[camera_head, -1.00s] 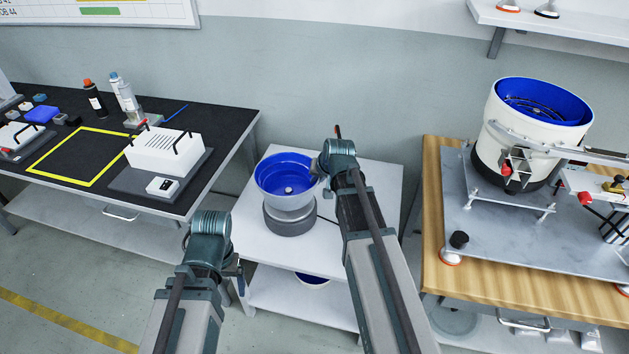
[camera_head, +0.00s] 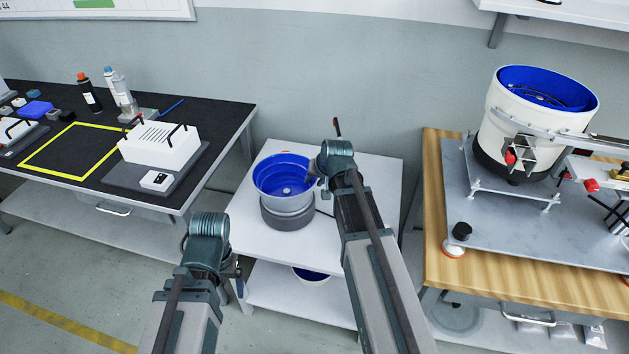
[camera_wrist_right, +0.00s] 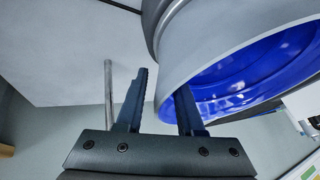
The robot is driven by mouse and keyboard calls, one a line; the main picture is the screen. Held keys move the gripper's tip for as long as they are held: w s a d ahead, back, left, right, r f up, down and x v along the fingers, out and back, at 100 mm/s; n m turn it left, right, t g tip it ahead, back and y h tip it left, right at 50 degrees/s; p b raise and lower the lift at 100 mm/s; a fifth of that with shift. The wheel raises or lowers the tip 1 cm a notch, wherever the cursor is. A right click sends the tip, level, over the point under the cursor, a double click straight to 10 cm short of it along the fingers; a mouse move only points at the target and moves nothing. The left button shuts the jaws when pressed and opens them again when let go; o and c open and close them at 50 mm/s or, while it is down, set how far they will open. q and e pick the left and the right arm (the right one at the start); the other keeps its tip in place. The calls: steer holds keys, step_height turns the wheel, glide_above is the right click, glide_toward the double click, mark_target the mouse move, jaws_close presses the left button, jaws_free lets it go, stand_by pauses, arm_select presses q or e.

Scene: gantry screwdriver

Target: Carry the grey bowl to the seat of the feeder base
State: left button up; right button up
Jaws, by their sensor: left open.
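The grey bowl (camera_head: 283,204), blue inside, sits upright on a dark grey round base (camera_head: 287,218) on the white cart (camera_head: 340,165). My right gripper (camera_head: 318,175) is at the bowl's right rim. In the right wrist view, the gripper (camera_wrist_right: 164,82) straddles the wall of the bowl (camera_wrist_right: 178,62), one finger inside and one outside. A gap shows between the outer finger and the wall, so it looks open. My left gripper (camera_head: 238,268) is open and empty, low in front of the cart, partly hidden by its wrist. I cannot tell which base the task means.
A large white feeder (camera_head: 533,120) with blue inside stands on a metal plate on the wooden table (camera_head: 480,270) at right. Another blue-lined bowl (camera_head: 311,276) is on the cart's lower shelf. A black bench (camera_head: 215,118) with a white box device (camera_head: 160,148) is at left.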

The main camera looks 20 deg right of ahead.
steer(key=shift+r, duration=0.1)
steer(key=shift+s+r+p, duration=0.25)
steer(key=shift+r+p, duration=0.25)
steer(key=shift+p, duration=0.05)
steer(key=a+p+v, duration=0.1)
steer(key=p+v, duration=0.9)
steer(key=v, duration=0.1)
steer(key=s+a+f+n+g+h, duration=0.2)
steer(key=s+a+n+g, duration=0.4)
steer(key=s+a, duration=1.2)
steer(key=shift+s+a+f+n+g+b, duration=0.25)
steer(key=shift+a+f+n, duration=0.3)
steer(key=shift+a+n, duration=0.5)
steer(key=shift+w+d, duration=0.1)
steer(key=shift+d, duration=0.1)
step_height(320, 180, up, 6)
steer(key=p, duration=0.6)
